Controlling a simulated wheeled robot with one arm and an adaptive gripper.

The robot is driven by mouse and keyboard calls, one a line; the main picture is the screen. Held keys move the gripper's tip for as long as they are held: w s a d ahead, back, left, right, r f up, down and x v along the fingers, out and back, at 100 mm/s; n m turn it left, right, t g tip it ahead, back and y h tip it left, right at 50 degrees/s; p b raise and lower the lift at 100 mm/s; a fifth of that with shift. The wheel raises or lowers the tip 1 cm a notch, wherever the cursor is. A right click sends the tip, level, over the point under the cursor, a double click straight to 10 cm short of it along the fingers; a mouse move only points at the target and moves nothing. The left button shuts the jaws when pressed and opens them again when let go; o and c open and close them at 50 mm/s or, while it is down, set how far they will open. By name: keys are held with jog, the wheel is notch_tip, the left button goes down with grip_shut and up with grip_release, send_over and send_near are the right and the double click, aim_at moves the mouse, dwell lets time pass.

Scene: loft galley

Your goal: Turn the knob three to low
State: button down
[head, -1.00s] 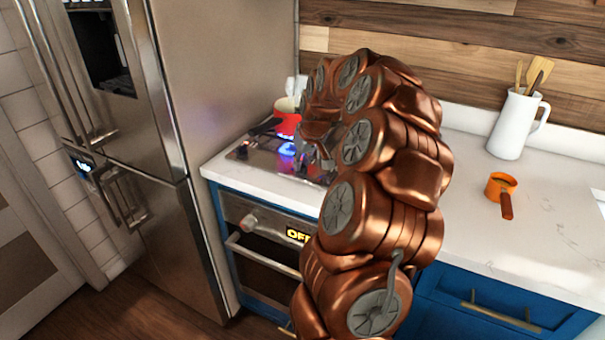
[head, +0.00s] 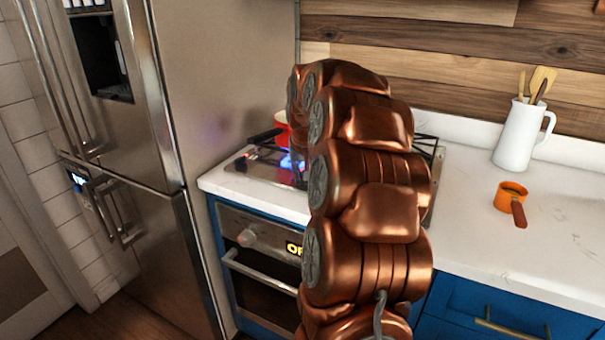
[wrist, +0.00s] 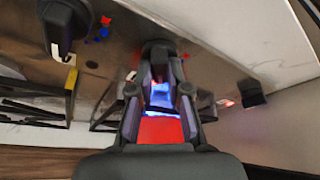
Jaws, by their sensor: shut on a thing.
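In the wrist view my gripper (wrist: 160,82) is closed around a dark stove knob (wrist: 158,48), with one finger on each side of it. Its pointer is hidden, so I cannot read its setting. Another dark knob (wrist: 62,28) with a pale mark is at upper left, beside small red and blue marks. A smaller dark knob-like piece (wrist: 251,93) is at right. I cannot tell their numbers. In the head view the cooktop (head: 262,170) shows left of my arm, with a blue glow on it. My gripper and its knob are hidden there behind my arm.
A red pot (head: 281,130) stands at the back of the cooktop, partly covered by my arm. The steel fridge (head: 215,90) stands close at left. An orange measuring cup (head: 509,192) and white utensil pitcher (head: 518,140) are on the right counter, which is mostly clear.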

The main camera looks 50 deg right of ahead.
jog(key=c, duration=1.1)
grip_release()
jog(key=v, duration=1.2)
